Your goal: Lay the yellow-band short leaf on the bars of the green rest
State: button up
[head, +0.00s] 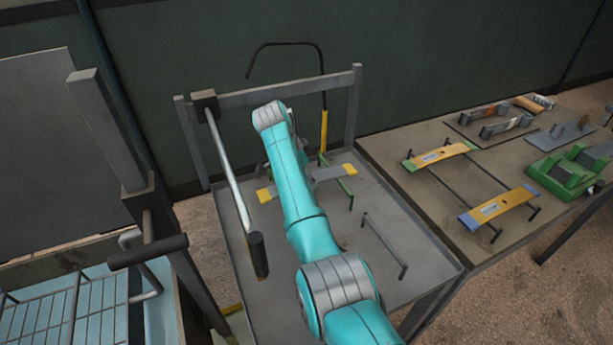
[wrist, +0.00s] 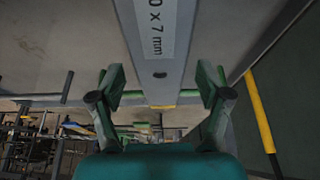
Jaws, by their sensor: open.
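The yellow-band short leaf (head: 327,173) is a grey strip with yellow ends, in the middle of the head view, partly hidden behind my arm. It crosses a bar of the green rest (head: 343,187) and appears to lie on it; the rest's other bar is mostly hidden. In the wrist view the leaf (wrist: 158,45) shows a "0 x 7 mm" label, a dark hole and a yellow band at its near end. My gripper (wrist: 160,82) is open, with one finger on each side of the leaf and gaps between.
A grey rest (head: 385,243) stands empty on the same tray table. A handled lever (head: 232,180) and a black-and-yellow hooked rod (head: 323,110) flank my arm. The bench at right holds two banded leaves (head: 440,156) (head: 498,205) and green blocks (head: 565,175).

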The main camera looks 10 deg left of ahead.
jog(key=shift+v, duration=4.25)
jog(key=shift+w+d+r, duration=0.1)
jog(key=shift+w+d, duration=0.05)
